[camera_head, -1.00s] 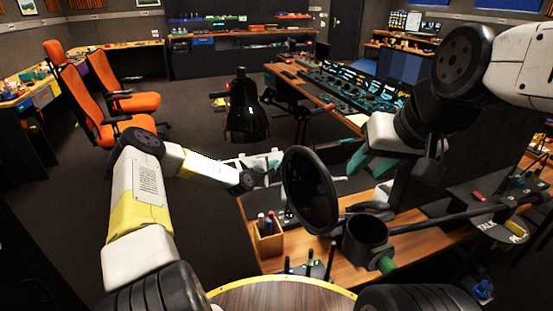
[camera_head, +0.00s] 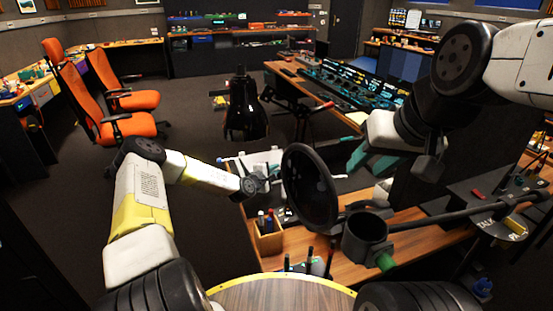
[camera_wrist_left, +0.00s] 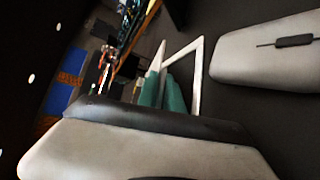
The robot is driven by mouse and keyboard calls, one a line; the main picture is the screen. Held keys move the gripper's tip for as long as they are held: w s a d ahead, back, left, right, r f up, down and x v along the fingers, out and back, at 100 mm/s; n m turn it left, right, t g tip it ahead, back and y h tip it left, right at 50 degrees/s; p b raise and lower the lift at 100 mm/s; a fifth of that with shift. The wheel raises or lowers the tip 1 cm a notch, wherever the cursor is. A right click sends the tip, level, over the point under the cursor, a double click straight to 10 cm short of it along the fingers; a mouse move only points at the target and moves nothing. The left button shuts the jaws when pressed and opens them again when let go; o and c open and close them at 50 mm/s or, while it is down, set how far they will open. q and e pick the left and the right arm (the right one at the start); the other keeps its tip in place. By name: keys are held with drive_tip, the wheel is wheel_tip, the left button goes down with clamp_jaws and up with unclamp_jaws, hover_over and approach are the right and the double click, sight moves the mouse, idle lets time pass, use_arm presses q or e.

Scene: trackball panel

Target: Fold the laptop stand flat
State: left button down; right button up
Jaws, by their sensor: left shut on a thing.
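The laptop stand is a pale, thin-barred frame. In the left wrist view its bars (camera_wrist_left: 197,78) meet in a corner beside my fingers. In the head view its pale parts (camera_head: 262,160) show small on the desk, partly behind the round black pop filter, so its exact fold angle is unclear. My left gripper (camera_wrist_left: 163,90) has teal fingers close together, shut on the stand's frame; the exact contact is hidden. In the head view its wrist comes in from the left, at the stand. My right gripper (camera_head: 360,150) hangs over the right of the desk, empty, teal fingers apart.
The round black pop filter (camera_head: 309,188) and a dark cup holder (camera_head: 365,238) on a boom arm stand in front. A wooden pen box (camera_head: 268,240) sits at the desk's near left edge. Orange chairs stand far left.

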use_arm(q)
drive_tip(key=c, duration=1.6)
unclamp_jaws()
drive_tip(key=shift+v, duration=3.95)
